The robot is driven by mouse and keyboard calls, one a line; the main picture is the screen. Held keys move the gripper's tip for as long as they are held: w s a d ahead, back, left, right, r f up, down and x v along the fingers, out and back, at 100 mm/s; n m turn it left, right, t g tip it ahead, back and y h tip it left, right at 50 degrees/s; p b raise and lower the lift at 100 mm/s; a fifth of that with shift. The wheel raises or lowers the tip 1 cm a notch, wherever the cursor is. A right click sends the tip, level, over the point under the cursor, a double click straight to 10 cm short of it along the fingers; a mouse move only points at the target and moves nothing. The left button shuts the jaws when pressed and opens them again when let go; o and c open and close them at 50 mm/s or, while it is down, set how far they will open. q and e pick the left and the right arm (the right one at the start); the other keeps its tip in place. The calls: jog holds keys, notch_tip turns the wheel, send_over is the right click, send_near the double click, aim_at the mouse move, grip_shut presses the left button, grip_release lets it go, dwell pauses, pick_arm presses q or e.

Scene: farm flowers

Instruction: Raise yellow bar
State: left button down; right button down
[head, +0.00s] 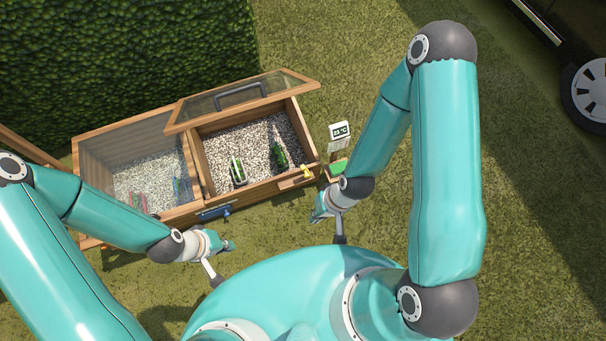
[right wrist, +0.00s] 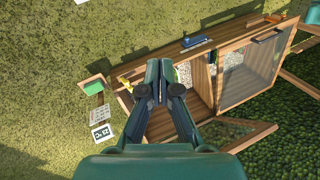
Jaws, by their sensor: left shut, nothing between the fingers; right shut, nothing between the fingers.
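The yellow bar (head: 306,171) is a small yellow piece at the front right corner of a wooden cold frame (head: 256,190). It also shows in the right wrist view (right wrist: 126,83), just left of the fingers. My right gripper (head: 318,212) is shut and empty, in front of the box near that corner and apart from the bar in the head view. Its closed fingers (right wrist: 160,82) also show in the right wrist view, over the box.
A framed glass lid (head: 240,97) stands raised over the gravel-filled right compartment, which holds two green items. A glass pane covers the left compartment. A blue piece (head: 214,211) is on the front wall. A display (head: 339,131) reading about 23 °C stands right of the box. A hedge is behind.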

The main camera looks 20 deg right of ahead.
jog(key=w+d+f+n+b, duration=0.2)
jog(key=w+f+n+b, duration=0.8)
jog(key=w+f+b, duration=0.5)
jog(key=n+b, duration=1.2)
jog(key=b, duration=0.6)
send_over(307, 174)
jog(key=s+a, duration=0.2)
notch_tip(307, 174, down, 10)
notch_tip(307, 174, down, 11)
jog(key=w+b, duration=0.1)
jog(key=b, duration=0.3)
jog(key=shift+d+h, duration=0.2)
jog(key=shift+h, duration=0.2)
jog(key=shift+r, duration=0.1)
